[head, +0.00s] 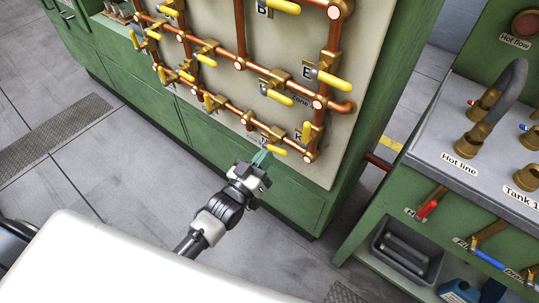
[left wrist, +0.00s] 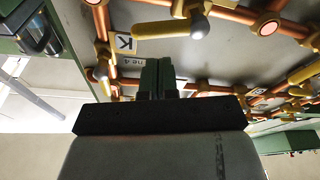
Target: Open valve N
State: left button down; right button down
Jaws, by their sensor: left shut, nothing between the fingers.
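Copper pipework with brass valves and yellow handles is mounted on a beige panel (head: 348,130). A low yellow handle (head: 278,150) on the bottom pipe lies along the pipe, near the bottom right corner. A small label beside it is partly hidden and too small to read, so I cannot confirm it is valve N. My left gripper (head: 262,157) is shut and empty, its green fingertips close to this handle; contact cannot be told. In the left wrist view the shut fingers (left wrist: 158,76) point toward the pipes, below a K label (left wrist: 124,43). My right gripper is not in view.
The K valve's yellow handle (head: 306,132) stands upright close to the right of my gripper. Handle E (head: 334,81) sticks out higher up. A green bench (head: 440,165) with hoses and valves stands at the right. The tiled floor (head: 110,170) at the left is clear.

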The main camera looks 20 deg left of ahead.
aim_at(276, 152)
pick_arm(q)
jog(key=shift+w+d+f, duration=0.45)
jog(key=shift+w+f, duration=0.1)
jog(key=shift+w, duration=0.25)
jog(key=shift+w+d+f+m+b, duration=0.15)
jog(key=shift+f+m+b, duration=0.25)
jog(key=shift+f+m, duration=0.1)
jog(key=m, duration=0.2)
jog(key=m+h, duration=0.1)
jog(key=shift+d+f, duration=0.1)
jog(key=shift+f, duration=0.15)
